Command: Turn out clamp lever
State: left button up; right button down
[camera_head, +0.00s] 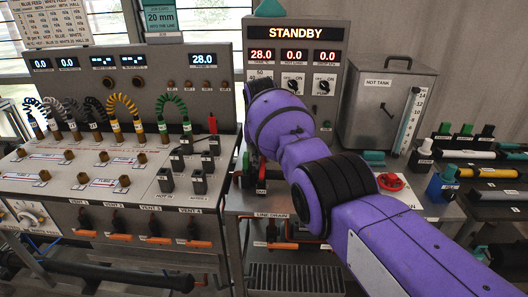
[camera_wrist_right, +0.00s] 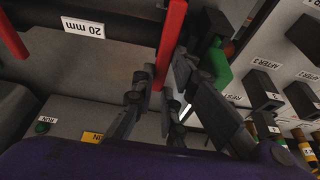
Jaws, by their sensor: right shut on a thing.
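In the right wrist view a red clamp lever (camera_wrist_right: 172,38) comes down from the top edge between the dark fingers of my right gripper (camera_wrist_right: 169,78). The fingers are shut on it near its lower end. A second red bar (camera_wrist_right: 12,32) shows at the upper left, apart from the gripper. In the head view my purple right arm reaches over the middle of the bench and hides most of the gripper and clamp. A little red (camera_head: 262,171) shows beside the arm there. My left gripper is in neither view.
A panel (camera_head: 293,34) reading STANDBY stands behind my arm. A hot tank (camera_head: 368,112) and a red button (camera_head: 390,182) are to its right. A sloped console (camera_head: 90,172) with coiled leads is at left. A green part (camera_wrist_right: 217,63) sits close beside the fingers.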

aim_at(262, 167)
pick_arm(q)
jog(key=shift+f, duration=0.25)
pick_arm(e)
jog(key=shift+f, duration=0.3)
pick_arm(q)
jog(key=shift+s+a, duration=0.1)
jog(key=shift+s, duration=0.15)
pick_arm(e)
jog(key=shift+g, duration=0.3)
jog(key=c, duration=1.8)
grip_release()
jog(key=shift+w, duration=0.1)
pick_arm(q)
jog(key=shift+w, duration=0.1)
pick_arm(e)
jog(key=shift+o, duration=0.2)
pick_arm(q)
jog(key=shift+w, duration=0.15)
pick_arm(e)
jog(key=shift+r, duration=0.15)
jog(key=v, duration=1.2)
